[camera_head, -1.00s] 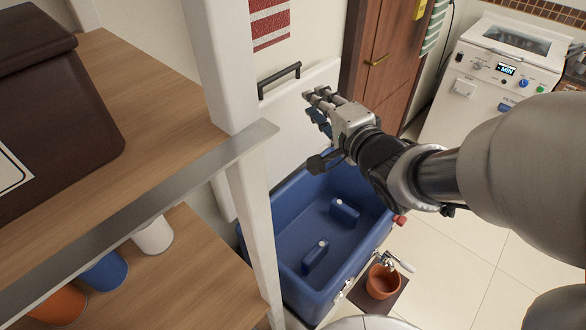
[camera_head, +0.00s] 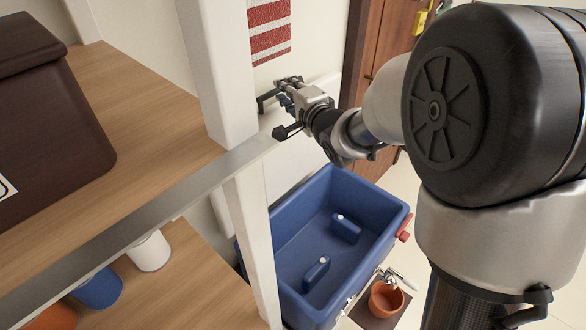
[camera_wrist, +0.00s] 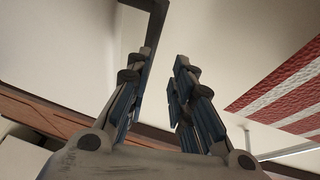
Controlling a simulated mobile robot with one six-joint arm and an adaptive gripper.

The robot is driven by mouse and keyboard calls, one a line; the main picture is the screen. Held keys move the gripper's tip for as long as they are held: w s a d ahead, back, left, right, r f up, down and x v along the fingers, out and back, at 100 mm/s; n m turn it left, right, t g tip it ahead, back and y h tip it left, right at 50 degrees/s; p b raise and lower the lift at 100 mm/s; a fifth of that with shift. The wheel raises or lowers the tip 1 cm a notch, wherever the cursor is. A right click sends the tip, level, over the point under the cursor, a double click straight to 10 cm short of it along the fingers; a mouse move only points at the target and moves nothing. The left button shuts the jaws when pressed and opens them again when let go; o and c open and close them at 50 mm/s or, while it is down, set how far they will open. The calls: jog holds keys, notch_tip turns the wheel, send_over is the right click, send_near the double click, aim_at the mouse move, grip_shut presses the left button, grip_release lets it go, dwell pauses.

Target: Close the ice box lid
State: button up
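The blue ice box (camera_head: 325,235) stands on the floor with its inside exposed. Its white lid (camera_head: 288,165) is raised, upright near the wall, and partly hidden by my arm and the shelf post. The black lid handle (camera_head: 264,101) is at its top edge. My gripper (camera_head: 288,84) is at the handle, overlapping it in the head view. In the wrist view my gripper (camera_wrist: 165,68) has its fingers apart with a gap between them. The dark handle (camera_wrist: 157,18) shows just beyond the left finger's tip; I cannot tell whether they touch.
A wooden shelf (camera_head: 140,110) with a white post (camera_head: 255,240) stands left of the ice box. A dark brown box (camera_head: 50,120) and several cups sit on it. An orange pot (camera_head: 385,300) is below the tap. A red-striped hanging (camera_head: 269,28) is on the wall.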

jog(key=shift+x, duration=1.4)
jog(key=shift+r, duration=0.1)
jog(key=shift+c, duration=0.2)
grip_shut()
jog(key=shift+c, duration=2.1)
grip_release()
jog(key=o, duration=0.5)
jog(key=shift+c, duration=0.2)
jog(key=r+v, duration=0.1)
jog(key=v, duration=1.4)
jog(key=shift+s+a, duration=0.15)
jog(key=shift+s, duration=0.2)
